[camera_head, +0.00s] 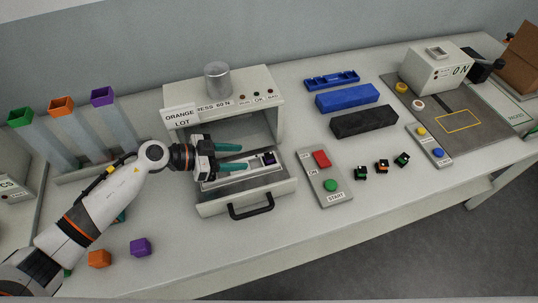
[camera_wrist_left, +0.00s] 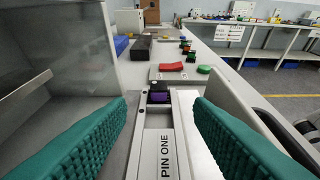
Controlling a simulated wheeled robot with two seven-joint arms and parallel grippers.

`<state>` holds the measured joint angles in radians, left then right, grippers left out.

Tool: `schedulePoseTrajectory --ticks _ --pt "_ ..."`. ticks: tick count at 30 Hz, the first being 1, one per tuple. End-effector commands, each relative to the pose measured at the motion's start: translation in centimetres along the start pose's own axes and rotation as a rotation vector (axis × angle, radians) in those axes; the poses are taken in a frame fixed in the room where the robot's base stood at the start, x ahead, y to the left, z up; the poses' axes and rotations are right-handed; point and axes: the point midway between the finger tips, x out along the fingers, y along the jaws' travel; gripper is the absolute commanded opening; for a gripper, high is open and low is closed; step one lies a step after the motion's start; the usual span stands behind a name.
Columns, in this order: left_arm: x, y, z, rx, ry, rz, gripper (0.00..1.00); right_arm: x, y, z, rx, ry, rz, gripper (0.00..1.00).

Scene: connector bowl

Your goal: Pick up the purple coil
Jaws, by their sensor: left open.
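A small dark piece with a purple part (camera_head: 269,158), which looks like the purple coil, sits in the fixture of the open press drawer (camera_head: 284,188). In the left wrist view the purple piece (camera_wrist_left: 159,97) lies straight ahead, at the far end of a strip marked "PIN ONE". My left gripper (camera_head: 242,157) reaches into the drawer from the left. Its two teal fingers are open and spread, with nothing between them, and the purple piece is just beyond the fingertips. My right gripper is not seen.
The press housing (camera_head: 224,96) stands behind the drawer. A purple block (camera_head: 140,246) and an orange block (camera_head: 99,258) lie at the front left. A button panel (camera_head: 323,180) and several small dark connectors stand right of the drawer. Coloured chutes (camera_head: 61,105) rise at the left.

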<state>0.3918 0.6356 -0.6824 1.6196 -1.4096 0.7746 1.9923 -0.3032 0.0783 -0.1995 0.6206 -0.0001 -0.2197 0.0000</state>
Motion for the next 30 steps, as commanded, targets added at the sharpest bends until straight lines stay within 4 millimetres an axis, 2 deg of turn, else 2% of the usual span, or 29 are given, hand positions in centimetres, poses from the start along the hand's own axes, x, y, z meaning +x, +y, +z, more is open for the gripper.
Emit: schedulePoseTrajectory --ticks 3,11,18,21,28,30 --pt "2.0 0.0 0.2 -0.001 -0.003 0.0 0.47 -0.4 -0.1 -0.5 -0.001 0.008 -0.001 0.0" --pt "4.1 0.0 0.3 0.002 -0.004 0.001 0.47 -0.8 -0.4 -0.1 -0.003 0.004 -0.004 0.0" --pt "7.7 0.1 0.4 -0.001 -0.005 0.001 0.47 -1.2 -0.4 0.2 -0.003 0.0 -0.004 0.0" --pt "8.4 0.1 0.4 0.001 -0.004 0.002 0.47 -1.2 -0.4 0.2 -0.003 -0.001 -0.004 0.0" --pt "8.5 0.1 0.3 0.002 -0.003 0.002 0.47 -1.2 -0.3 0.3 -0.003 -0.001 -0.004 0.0" --pt "8.5 0.1 0.3 0.002 -0.003 0.002 0.37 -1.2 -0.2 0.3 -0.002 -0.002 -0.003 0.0"
